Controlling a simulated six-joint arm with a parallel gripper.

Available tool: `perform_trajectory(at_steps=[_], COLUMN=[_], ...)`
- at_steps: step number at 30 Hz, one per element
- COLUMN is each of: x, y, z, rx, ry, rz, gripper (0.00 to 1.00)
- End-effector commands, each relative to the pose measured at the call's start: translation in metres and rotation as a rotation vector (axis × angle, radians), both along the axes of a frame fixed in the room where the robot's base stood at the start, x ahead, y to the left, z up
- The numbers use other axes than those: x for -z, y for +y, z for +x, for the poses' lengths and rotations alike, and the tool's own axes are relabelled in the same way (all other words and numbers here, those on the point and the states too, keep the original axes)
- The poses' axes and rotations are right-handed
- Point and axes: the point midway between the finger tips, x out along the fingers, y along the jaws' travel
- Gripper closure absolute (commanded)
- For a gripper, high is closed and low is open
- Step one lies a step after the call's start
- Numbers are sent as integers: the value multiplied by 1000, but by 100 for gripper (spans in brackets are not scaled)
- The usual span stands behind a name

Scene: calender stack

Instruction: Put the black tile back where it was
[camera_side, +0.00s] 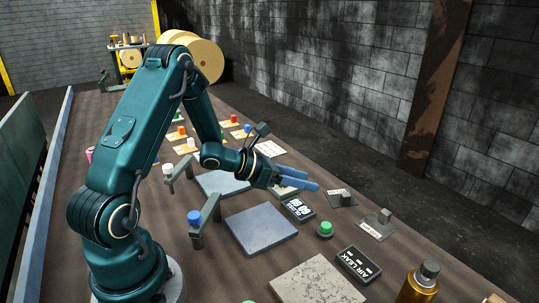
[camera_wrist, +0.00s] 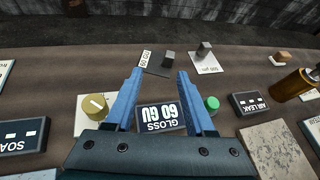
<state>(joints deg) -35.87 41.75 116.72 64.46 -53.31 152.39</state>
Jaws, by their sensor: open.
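My gripper (camera_side: 305,182) has two blue fingers and is above the table; in the wrist view (camera_wrist: 160,76) they are spread apart with nothing held. A blue-grey square tile (camera_side: 261,229) and a speckled stone tile (camera_side: 317,282) lie flat in front. Another blue-grey tile (camera_side: 222,183) lies behind, partly hidden by my arm.
Grey blocks with white tags (camera_side: 342,198) (camera_side: 377,224) lie near the far edge. A gold bottle (camera_side: 420,285) and bracket posts (camera_side: 196,220) stand up as obstacles.

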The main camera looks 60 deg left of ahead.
Motion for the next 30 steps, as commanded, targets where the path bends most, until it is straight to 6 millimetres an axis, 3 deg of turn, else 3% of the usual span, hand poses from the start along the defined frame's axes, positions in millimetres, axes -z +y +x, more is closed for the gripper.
perform_trajectory(at_steps=[5,11,18,24,29,30], x=[-40,-84,-112,-112,-107,-106], y=[12,14,-17,-62,-91,-95], z=[7,-20,-89,-161,-203,-210], rx=[-382,-896,-1450,-1866,-2116,2140], ry=[131,195,228,313,385,-392], rz=[-247,-724,-1441,-1997,-2237,2247], gripper=[46,46,46,46,46,46])
